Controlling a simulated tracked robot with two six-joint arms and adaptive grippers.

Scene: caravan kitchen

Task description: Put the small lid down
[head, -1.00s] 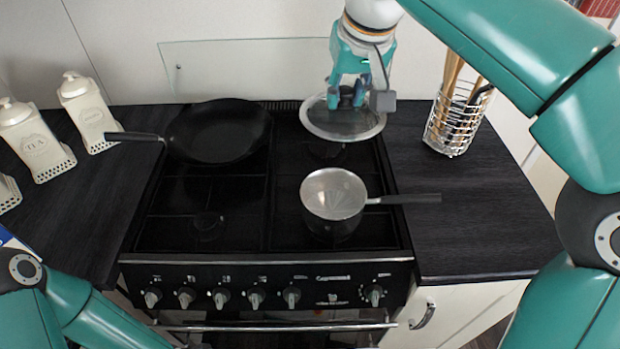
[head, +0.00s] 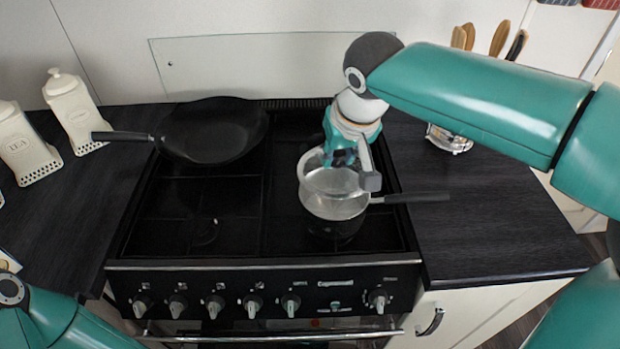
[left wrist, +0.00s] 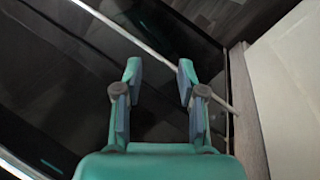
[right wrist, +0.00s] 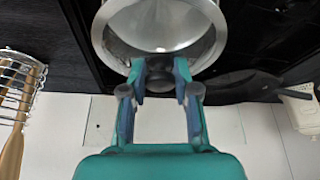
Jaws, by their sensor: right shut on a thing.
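My right gripper (head: 342,160) is shut on the small lid (head: 311,170), a clear round lid with a shiny rim. It holds the lid by its dark knob (right wrist: 158,76). The lid is over the back part of the small saucepan (head: 335,206) and overlaps it in the head view. The right wrist view shows the lid rim (right wrist: 208,52) in front of the pan. I cannot tell whether lid and pan touch. My left gripper (left wrist: 160,75) is open and empty in the left wrist view, near the oven front; its fingers are out of the head view.
The saucepan stands on the front right of the black hob (head: 225,235), its handle (head: 415,198) pointing right. A black frying pan (head: 213,130) is at the back left. Pale canisters (head: 75,110) stand at left. A wire utensil holder (head: 450,140) is behind my right arm.

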